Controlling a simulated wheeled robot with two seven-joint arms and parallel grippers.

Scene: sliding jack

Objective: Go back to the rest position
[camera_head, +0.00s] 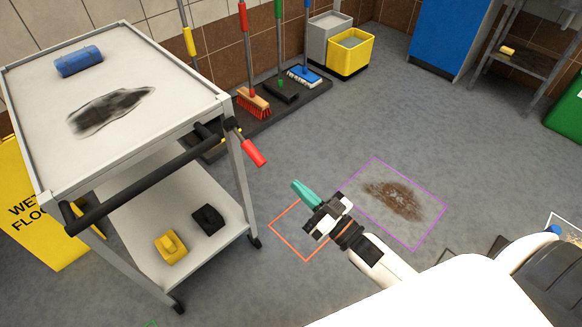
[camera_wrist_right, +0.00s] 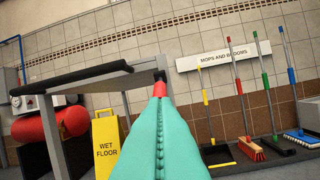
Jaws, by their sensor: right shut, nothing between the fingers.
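My right gripper (camera_head: 302,190) is in the middle of the head view, with teal fingers closed together and nothing between them. It is in the air in front of the cart, apart from it. In the right wrist view the shut teal fingers (camera_wrist_right: 160,130) point toward the cart's corner and the wall. A red handle (camera_head: 254,153) sticks out from the cart's corner, left of the gripper; a red tip also shows just beyond the fingers in the wrist view (camera_wrist_right: 160,90). My left gripper is not in view.
The grey cart (camera_head: 150,60) stands at left, with a blue roll (camera_head: 79,61) and dark smear on top. Below are a yellow object (camera_head: 171,246) and a black one (camera_head: 208,219). Brooms, a yellow bucket (camera_head: 350,55) and a wet-floor sign (camera_head: 40,225) stand around. Floor at right is open, with a brown stain (camera_head: 394,200).

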